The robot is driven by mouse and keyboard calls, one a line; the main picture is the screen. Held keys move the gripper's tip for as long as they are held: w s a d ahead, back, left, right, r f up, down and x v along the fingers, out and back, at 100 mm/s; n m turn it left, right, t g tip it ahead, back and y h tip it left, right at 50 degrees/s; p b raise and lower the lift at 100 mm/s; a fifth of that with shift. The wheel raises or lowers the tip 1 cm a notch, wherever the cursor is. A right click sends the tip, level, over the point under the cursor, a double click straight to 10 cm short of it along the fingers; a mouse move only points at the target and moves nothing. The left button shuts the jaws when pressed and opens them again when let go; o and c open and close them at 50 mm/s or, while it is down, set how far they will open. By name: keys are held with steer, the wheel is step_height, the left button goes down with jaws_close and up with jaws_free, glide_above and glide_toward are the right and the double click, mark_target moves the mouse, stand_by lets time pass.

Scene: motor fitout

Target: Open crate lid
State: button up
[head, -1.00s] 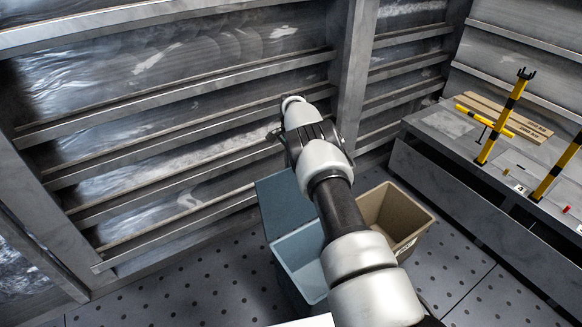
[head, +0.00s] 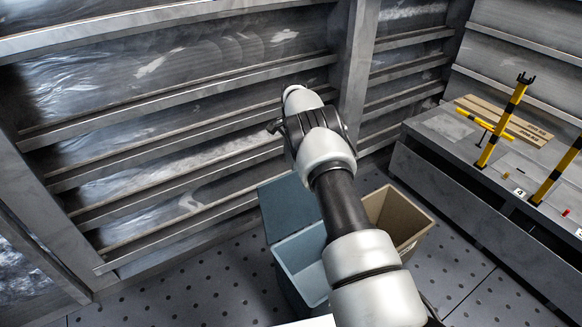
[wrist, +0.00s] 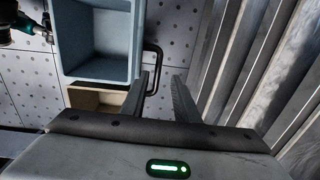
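A blue-grey crate (head: 301,262) stands on the floor in the head view, with its inside visible. Its lid (head: 287,206) stands raised at the crate's back edge. In the wrist view the open crate (wrist: 98,68) is at upper left, and a black handle (wrist: 158,58) sticks out to its right. My gripper (wrist: 162,76) is open, with a clear gap between its fingers. The left finger is close to the handle's lower end; I cannot tell whether they touch. In the head view my arm hides the fingers and part of the crate.
A tan bin (head: 409,219) stands right beside the crate. A ribbed metal wall (head: 170,130) rises close behind. At right a grey bench (head: 450,175) carries yellow-and-black posts (head: 503,120) and wooden planks. The perforated floor (head: 190,285) at front left is clear.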

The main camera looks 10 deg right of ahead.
step_height(320, 180, up, 12)
steer(key=p, duration=0.2)
steer(key=shift+s, duration=0.35)
steer(key=shift+d+r, duration=0.1)
steer(key=s+a+r+n+t, duration=0.1)
steer(key=s+r+n, duration=0.2)
steer(key=s+r, duration=0.8)
steer(key=s+r+n+t, duration=0.1)
steer(key=s+r+n, duration=0.35)
steer(key=r, duration=1.05)
steer(key=s+a+f+n+t, duration=0.1)
steer(key=s+a+n, duration=0.15)
steer(key=s, duration=1.15)
steer(key=s+a+n+t, duration=0.15)
steer(key=s+n, duration=0.25)
steer(key=s, duration=1.1)
step_height(320, 180, up, 23)
steer(key=d+p, duration=0.1)
steer(key=p, duration=2.3)
steer(key=shift+s, duration=0.25)
